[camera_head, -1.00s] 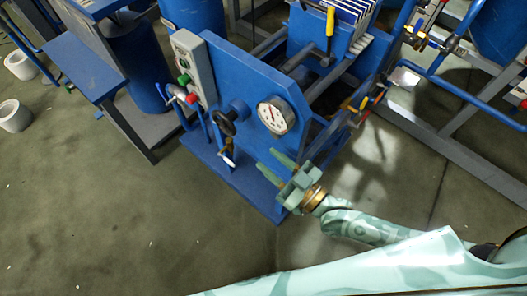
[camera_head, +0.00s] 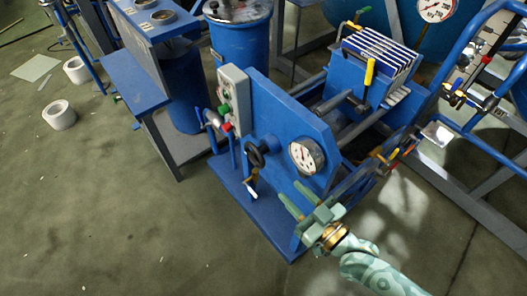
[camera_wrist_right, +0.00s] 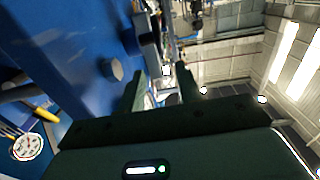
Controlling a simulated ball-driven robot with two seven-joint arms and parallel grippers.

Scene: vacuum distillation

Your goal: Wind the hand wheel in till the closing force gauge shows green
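The black hand wheel (camera_head: 256,151) sits on the front of the blue press panel (camera_head: 285,125). The round white closing force gauge (camera_head: 306,156) is on the same panel, to the right of the wheel; its needle is too small to read for colour. My right gripper (camera_head: 298,200) is open and empty, in front of and below the gauge, apart from the wheel. In the right wrist view its two dark fingers (camera_wrist_right: 158,92) stand apart, with a blue surface to the left. My left gripper is in neither view.
A grey control box (camera_head: 234,95) with buttons is left of the wheel. A small valve (camera_head: 251,188) hangs below it. Filter plates (camera_head: 384,55) stand behind the panel. A blue table (camera_head: 135,85) is at the left. The floor in front is free.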

